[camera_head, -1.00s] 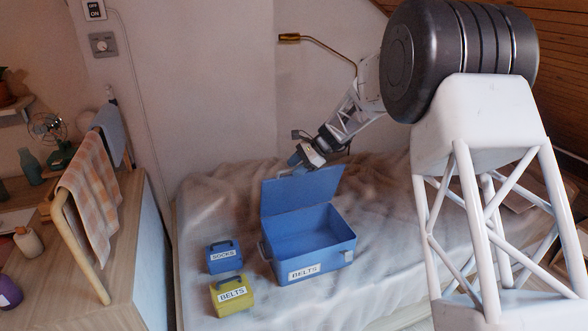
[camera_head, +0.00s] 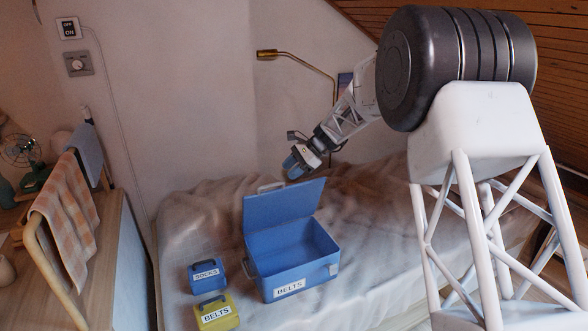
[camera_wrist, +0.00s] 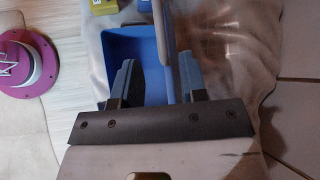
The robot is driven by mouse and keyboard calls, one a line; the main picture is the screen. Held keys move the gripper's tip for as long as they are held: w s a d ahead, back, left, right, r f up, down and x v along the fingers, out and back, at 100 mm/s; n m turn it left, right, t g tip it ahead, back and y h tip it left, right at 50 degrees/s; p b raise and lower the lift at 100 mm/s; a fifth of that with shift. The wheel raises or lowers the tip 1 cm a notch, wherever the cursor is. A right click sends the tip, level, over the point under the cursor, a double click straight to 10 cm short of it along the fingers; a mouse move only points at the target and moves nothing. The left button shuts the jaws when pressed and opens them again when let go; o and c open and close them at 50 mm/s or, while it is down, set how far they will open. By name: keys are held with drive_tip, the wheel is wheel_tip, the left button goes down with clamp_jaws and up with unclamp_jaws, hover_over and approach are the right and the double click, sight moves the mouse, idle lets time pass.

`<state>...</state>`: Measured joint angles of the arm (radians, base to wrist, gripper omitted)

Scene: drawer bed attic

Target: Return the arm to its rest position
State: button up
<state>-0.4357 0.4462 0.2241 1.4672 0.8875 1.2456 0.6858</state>
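My arm (camera_head: 350,108) reaches from the upper right down toward the open blue box. My gripper (camera_head: 290,168) is just above the raised lid (camera_head: 287,212), and a small gap seems to part them. In the wrist view the two fingers (camera_wrist: 159,72) stand apart. The lid, seen nearly edge-on with its grey handle (camera_wrist: 187,45), shows beyond and between them; nothing looks clamped. The blue box (camera_head: 300,275), labelled BELTS, is open on the bed, and its visible interior is empty in the head view.
A small blue SOCKS box (camera_head: 206,281) and a yellow BELTS box (camera_head: 217,317) sit left of the big box. A brass wall lamp (camera_head: 300,57) is above the arm. A wooden rail with a checked cloth (camera_head: 68,207) stands at the left. A magenta round object (camera_wrist: 27,60) shows in the wrist view.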

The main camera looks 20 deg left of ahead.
drive_tip(key=s+d+r+n+t+h, duration=0.1)
drive_tip(key=s+d+r, duration=0.5)
drive_tip(key=d, duration=0.5)
drive_tip(key=s+d+r+n+t+h, duration=0.1)
drive_tip(key=s+d+r+t, duration=0.15)
drive_tip(key=s+d, duration=0.65)
drive_tip(key=s+d+r+n+t+h, duration=0.15)
drive_tip(key=s+d+r, duration=0.4)
drive_tip(key=d, duration=0.65)
drive_tip(key=s+d+f+n+h, duration=0.1)
drive_tip(key=s+d, duration=0.5)
drive_tip(key=s, duration=0.3)
drive_tip(key=s+d+f+n+t+h, duration=0.1)
drive_tip(key=s+d+f+h, duration=0.1)
drive_tip(key=s+d, duration=0.5)
drive_tip(key=s+d+f+n+t+h, duration=0.1)
drive_tip(key=s+d, duration=0.5)
drive_tip(key=s, duration=0.7)
drive_tip(key=shift+s+d+f+n+h, duration=0.25)
drive_tip(key=shift+d+f+n+h, duration=0.15)
drive_tip(key=shift+f+n+h, duration=0.1)
